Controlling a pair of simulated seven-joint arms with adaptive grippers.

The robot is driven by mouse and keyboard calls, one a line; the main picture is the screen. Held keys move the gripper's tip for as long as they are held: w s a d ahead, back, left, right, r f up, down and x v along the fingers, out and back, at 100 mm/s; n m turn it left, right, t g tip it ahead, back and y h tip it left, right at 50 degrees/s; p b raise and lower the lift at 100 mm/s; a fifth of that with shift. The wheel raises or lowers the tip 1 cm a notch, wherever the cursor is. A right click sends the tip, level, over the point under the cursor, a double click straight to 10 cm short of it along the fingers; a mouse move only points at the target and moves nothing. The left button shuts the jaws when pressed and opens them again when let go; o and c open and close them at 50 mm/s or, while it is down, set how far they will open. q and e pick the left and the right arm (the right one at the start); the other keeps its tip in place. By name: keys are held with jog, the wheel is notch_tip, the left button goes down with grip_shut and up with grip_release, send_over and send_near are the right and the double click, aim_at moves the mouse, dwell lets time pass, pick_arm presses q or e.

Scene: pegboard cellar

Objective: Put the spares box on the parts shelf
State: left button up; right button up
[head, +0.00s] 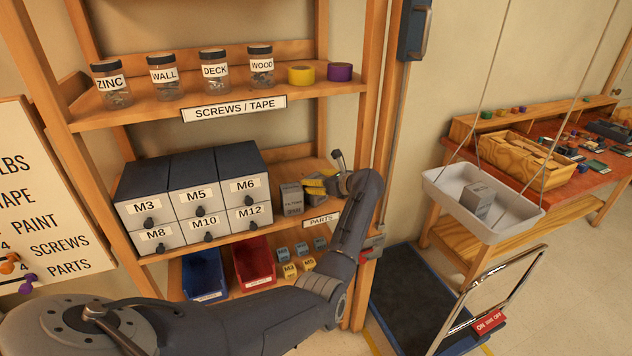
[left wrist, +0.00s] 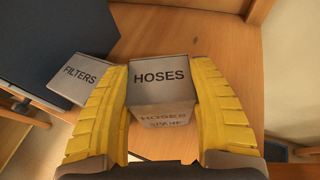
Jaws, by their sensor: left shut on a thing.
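My left gripper (head: 322,184) is at the right end of the parts shelf (head: 283,227), which has a PARTS label. In the left wrist view its yellow fingers (left wrist: 163,115) are shut on a grey box labelled HOSES (left wrist: 161,77). Smaller print on its near face is unclear. The box is over the shelf's wood; I cannot tell whether it touches it. A grey FILTERS box (head: 292,199) stands left of it, and also shows in the left wrist view (left wrist: 80,77). No box readable as spares shows. My right gripper is out of view.
Labelled drawers (head: 193,205) fill the shelf's left part. Jars and tape rolls stand on the shelf above; blue and red bins are below. A hanging white tray (head: 452,200) holds a grey box (head: 477,201) with unreadable print. A cart (head: 425,302) stands below it.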

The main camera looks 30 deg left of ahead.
pick_arm(q)
jog(key=o, duration=1)
jog(key=shift+f, duration=0.1)
jog(key=shift+c, duration=0.2)
